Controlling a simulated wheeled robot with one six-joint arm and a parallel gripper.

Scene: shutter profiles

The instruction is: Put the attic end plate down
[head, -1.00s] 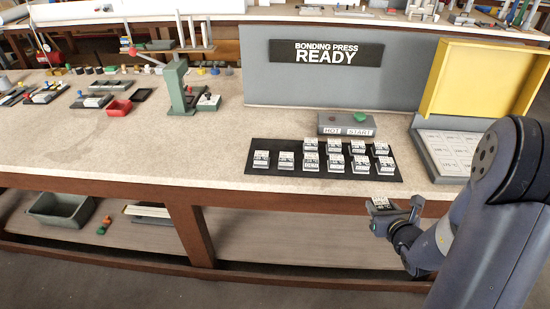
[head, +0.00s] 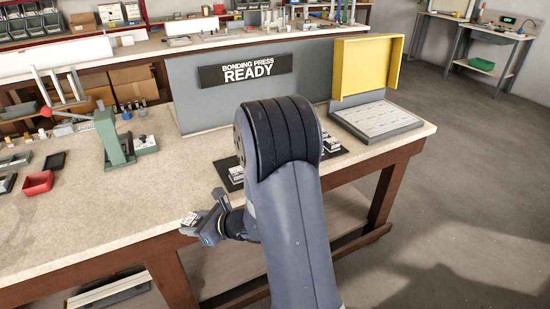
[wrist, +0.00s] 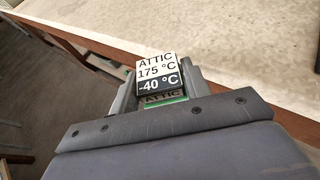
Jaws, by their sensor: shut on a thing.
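The attic end plate (wrist: 158,72) is a small block with a white and black label reading "ATTIC 175 °C -40 °C" in the wrist view. My gripper (head: 204,222) is shut on it, with a finger on either side. In the head view the plate (head: 190,218) shows as a small pale labelled piece at the gripper's tip, by the bench's front edge. The wrist view shows the bench top (wrist: 235,50) beyond the plate. I cannot tell the plate's height relative to the bench top.
My arm hides most of the black mat (head: 222,170) with its labelled blocks. The bonding press panel reading "READY" (head: 245,70) stands behind it. A yellow-lidded case (head: 375,120) is at right. A green press (head: 115,145) and red tray (head: 38,183) are at left; bench between is clear.

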